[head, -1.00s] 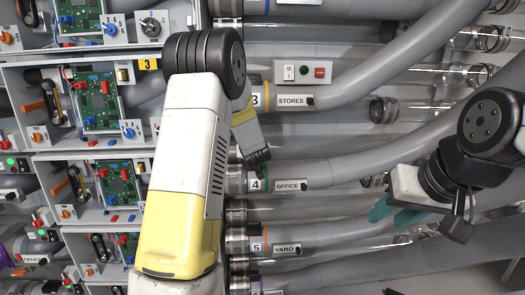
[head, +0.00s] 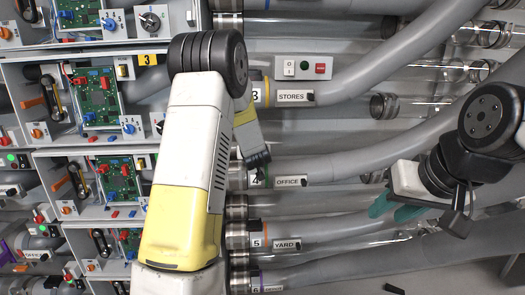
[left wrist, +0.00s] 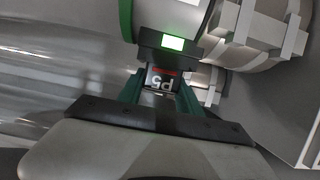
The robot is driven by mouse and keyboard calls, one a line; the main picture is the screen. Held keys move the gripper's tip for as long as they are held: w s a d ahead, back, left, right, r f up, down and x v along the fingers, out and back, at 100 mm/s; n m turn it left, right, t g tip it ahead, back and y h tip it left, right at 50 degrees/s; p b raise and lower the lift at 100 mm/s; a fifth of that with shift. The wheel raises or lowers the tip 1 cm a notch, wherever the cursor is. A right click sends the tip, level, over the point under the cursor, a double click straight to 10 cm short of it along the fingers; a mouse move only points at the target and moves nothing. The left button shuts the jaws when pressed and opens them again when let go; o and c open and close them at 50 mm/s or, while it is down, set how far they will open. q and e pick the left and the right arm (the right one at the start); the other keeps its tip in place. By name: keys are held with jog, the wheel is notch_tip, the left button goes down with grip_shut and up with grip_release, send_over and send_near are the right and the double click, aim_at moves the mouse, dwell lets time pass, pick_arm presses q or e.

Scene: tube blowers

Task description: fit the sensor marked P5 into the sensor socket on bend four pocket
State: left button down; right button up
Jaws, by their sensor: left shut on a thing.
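In the left wrist view, my left gripper (left wrist: 161,95) is shut on the sensor marked P5 (left wrist: 163,80), a small dark block with white lettering and a red mark. Just beyond it is a dark block with a lit green window (left wrist: 173,43), beside a green-ringed pipe end (left wrist: 126,18); I cannot tell whether the sensor touches it. In the head view, my left gripper (head: 259,165) is at the green-banded bend 4, above its OFFICE label (head: 289,181); the sensor is hidden there. My right gripper (head: 393,211) has teal fingers apart, seemingly empty, to the right.
Bends labelled STORES (head: 292,97) and YARD (head: 286,245) lie above and below. A switch box (head: 303,67) is on the wall above. Circuit-board cabinets (head: 97,93) fill the left side. Clear tubes (head: 410,106) run at the right.

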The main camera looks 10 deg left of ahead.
pick_arm(q)
jog(key=shift+f, duration=0.2)
jog(key=c, duration=0.7)
grip_release()
jog(key=shift+s, duration=0.1)
jog(key=v, duration=0.7)
jog(key=shift+s+d+r, duration=0.1)
jog(key=shift+s+d, duration=0.05)
jog(key=shift+s, duration=0.15)
